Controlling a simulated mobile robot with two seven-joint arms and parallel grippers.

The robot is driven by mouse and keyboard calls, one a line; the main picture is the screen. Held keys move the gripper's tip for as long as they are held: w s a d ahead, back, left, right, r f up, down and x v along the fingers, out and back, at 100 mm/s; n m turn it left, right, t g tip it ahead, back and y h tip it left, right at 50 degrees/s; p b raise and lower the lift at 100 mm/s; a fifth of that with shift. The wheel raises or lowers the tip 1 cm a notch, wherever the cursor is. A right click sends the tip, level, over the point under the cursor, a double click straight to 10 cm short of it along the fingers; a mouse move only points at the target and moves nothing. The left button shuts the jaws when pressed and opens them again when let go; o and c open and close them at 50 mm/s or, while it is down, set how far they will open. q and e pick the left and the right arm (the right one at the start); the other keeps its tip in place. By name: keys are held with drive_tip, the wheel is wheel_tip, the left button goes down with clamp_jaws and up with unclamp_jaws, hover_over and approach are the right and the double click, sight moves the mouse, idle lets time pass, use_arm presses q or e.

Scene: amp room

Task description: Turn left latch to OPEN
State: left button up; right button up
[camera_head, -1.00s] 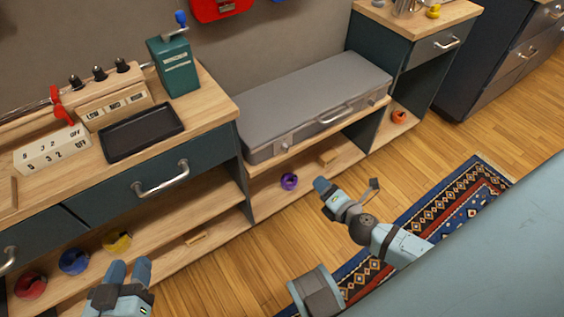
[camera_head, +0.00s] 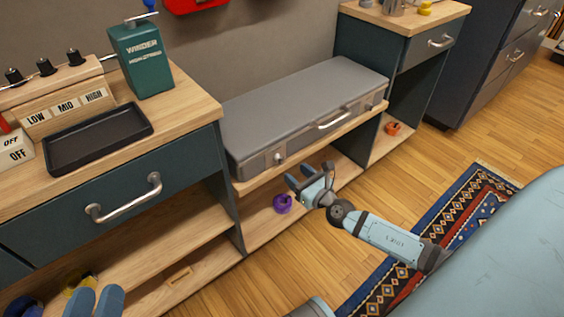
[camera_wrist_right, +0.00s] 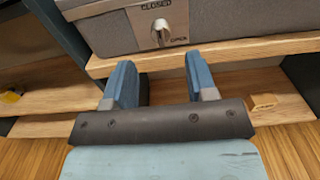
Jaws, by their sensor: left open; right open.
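A grey case (camera_head: 300,105) lies closed on a wooden bench with its handle (camera_head: 333,119) facing me. Its left latch (camera_head: 279,157) is on the front near the left corner. In the right wrist view the latch (camera_wrist_right: 160,32) is a metal knob in a plate, upright under the word CLOSED; OPEN is printed at its lower right. My right gripper (camera_head: 308,174) is open and empty, just in front of and below the left latch. In the wrist view its fingers (camera_wrist_right: 160,75) are apart, below the latch and not touching it. My left gripper (camera_head: 95,302) is open at the bottom edge, partly cut off.
The right latch (camera_head: 369,106) is further along the case. The wooden bench edge (camera_head: 255,182) runs under the case, above a lower shelf with a purple roll (camera_head: 283,203). A drawer cabinet with handle (camera_head: 125,200) stands left. A patterned rug (camera_head: 470,200) lies right.

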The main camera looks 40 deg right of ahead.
sight(282, 161)
drive_tip(key=w, duration=0.7)
drive_tip(key=shift+w+a, duration=0.1)
drive_tip(key=shift+a, duration=0.15)
drive_tip(key=c, duration=0.9)
